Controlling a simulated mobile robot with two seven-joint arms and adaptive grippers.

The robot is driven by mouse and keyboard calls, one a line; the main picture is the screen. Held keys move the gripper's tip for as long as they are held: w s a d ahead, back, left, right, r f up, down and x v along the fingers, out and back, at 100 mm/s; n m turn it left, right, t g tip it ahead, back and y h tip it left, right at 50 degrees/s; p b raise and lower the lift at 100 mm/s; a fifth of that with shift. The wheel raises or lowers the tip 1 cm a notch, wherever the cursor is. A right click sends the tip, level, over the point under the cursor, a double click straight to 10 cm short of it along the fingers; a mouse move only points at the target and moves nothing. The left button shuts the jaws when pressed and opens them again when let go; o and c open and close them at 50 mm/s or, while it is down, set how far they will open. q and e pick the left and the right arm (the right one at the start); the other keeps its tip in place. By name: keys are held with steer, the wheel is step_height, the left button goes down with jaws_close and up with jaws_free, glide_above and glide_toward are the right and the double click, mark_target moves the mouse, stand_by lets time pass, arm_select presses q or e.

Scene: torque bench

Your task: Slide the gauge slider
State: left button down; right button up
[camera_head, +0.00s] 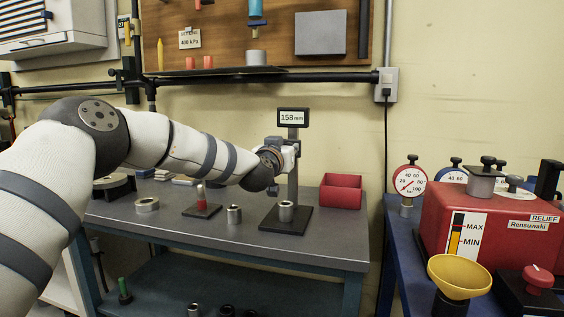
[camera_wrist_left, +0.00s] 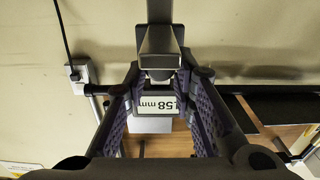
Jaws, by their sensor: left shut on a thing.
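The height gauge stands on the grey bench, with a dark base (camera_head: 271,222), an upright column (camera_head: 292,188) and a display (camera_head: 293,117) reading 158 mm at the top. A metal cylinder (camera_head: 286,211) stands on its base. My left gripper (camera_head: 287,157) is at the column, below the display and well above the cylinder. In the left wrist view the gauge's grey slider block (camera_wrist_left: 159,44) sits at the fingertips of my left gripper (camera_wrist_left: 158,72), which is shut on it. The display (camera_wrist_left: 155,104) shows between the fingers. The head view mostly hides the slider. My right gripper is not in view.
A red open bin (camera_head: 341,191) stands right of the gauge. A metal cylinder (camera_head: 234,215), a red-topped stand (camera_head: 201,206) and a ring (camera_head: 146,205) are to its left. A red machine (camera_head: 480,225) with dials is on the blue bench at right. The grey bench's front edge is clear.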

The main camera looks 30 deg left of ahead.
arm_select(q)
steer(key=shift+f, duration=0.3)
steer(key=c, duration=1.6)
jaws_free()
steer(key=shift+c, duration=0.2)
steer(key=o, duration=0.3)
steer(key=shift+w+a+f, duration=0.1)
steer(key=shift+w+f, duration=0.1)
steer(key=shift+w, duration=0.05)
steer(key=shift+s+r, duration=0.1)
steer(key=shift+s, duration=0.05)
steer(key=shift+s, duration=0.2)
steer(key=v, duration=1.1)
steer(key=shift+s+d, duration=0.25)
